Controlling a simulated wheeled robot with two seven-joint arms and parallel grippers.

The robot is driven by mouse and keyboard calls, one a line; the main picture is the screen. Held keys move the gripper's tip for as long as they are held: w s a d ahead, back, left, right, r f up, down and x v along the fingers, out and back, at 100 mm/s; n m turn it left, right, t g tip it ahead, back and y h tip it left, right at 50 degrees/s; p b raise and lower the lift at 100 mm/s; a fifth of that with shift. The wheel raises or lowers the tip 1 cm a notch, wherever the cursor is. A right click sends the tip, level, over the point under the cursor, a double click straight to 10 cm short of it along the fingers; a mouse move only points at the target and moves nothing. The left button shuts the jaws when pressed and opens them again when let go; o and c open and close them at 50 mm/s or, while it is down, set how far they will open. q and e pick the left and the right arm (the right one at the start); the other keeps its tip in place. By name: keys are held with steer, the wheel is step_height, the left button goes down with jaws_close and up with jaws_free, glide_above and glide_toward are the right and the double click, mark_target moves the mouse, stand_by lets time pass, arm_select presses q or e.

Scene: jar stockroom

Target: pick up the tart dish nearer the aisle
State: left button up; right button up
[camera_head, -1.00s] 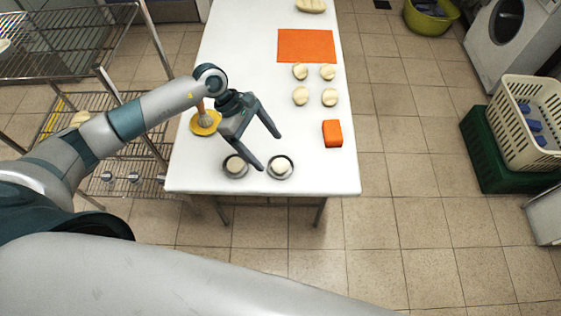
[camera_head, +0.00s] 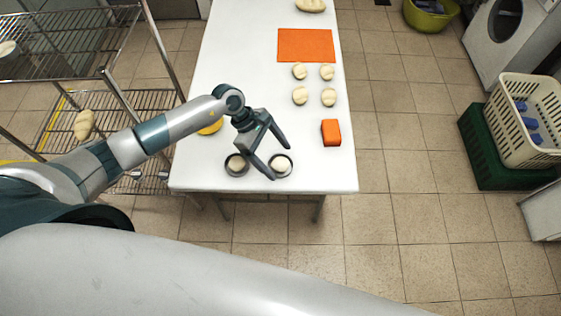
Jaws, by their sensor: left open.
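Two small dark tart dishes, each with a pale dough ball in it, stand side by side near the front edge of the white table. They are the left tart dish (camera_head: 231,172) and the right tart dish (camera_head: 289,171). My left gripper (camera_head: 279,162) is open and empty, its fingers pointing to the right and front. Its fingertips lie over or around the right dish, one behind it and one at its front left. I cannot tell how high they are above the table. My right gripper is not in view.
On the white table (camera_head: 228,55) are an orange block (camera_head: 331,133), several dough balls, an orange mat (camera_head: 305,45) and a yellow item (camera_head: 210,128) partly behind my arm. A wire rack (camera_head: 70,50) stands left. Crates (camera_head: 483,160) stand right across clear floor.

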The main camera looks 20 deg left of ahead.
mark_target(281, 165)
arm_select(q)
steer(key=shift+p+x, duration=0.4)
steer(key=shift+x, duration=0.6)
steer(key=shift+d+f, duration=0.2)
steer(key=shift+f, duration=0.15)
steer(key=c, duration=1.1)
steer(key=shift+r, duration=0.1)
